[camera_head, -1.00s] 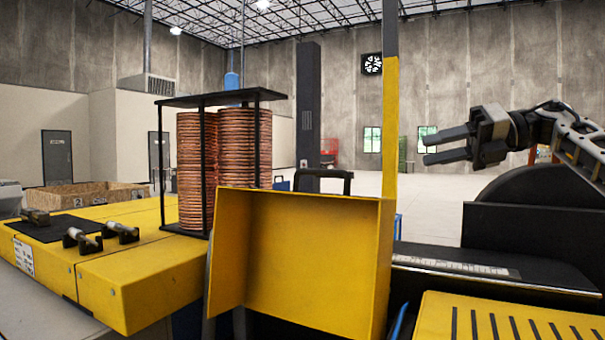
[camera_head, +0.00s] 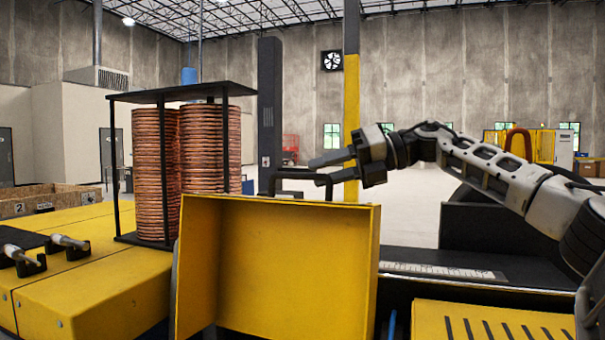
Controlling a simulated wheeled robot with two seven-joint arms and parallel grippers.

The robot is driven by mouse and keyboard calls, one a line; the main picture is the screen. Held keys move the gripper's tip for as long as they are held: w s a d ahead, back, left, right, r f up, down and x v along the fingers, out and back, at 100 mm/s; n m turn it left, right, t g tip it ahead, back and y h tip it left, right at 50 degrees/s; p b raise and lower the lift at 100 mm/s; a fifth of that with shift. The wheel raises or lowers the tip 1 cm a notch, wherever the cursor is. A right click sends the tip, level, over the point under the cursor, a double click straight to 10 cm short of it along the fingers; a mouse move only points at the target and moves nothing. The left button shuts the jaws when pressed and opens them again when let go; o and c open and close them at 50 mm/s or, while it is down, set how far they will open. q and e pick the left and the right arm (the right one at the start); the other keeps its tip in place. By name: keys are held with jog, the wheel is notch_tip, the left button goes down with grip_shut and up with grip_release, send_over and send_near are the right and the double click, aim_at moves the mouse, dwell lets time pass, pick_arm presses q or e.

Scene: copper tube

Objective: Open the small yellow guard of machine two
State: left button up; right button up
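The small yellow guard (camera_head: 290,270) stands upright in the middle of the head view, a shallow box shape whose hollow side faces me. A black bar handle (camera_head: 284,194) rises above its top edge. My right gripper (camera_head: 314,171) comes in from the right with its two dark fingers apart, pointing left. Its fingertips overlap the right end of the handle in the picture. I cannot tell whether they touch it or are in front of or behind it. My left gripper is not in view.
A black rack of copper tube coils (camera_head: 205,165) stands just left of the guard on a yellow machine housing (camera_head: 100,290). A slotted yellow cover (camera_head: 500,325) lies at the lower right. A black and yellow post (camera_head: 351,110) rises behind the gripper. Open floor lies beyond.

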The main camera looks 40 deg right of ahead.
aim_at(303, 177)
pick_arm(q)
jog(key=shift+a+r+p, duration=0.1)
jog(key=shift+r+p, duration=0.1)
jog(key=shift+p, duration=0.15)
pick_arm(e)
jog(key=shift+x, duration=2.3)
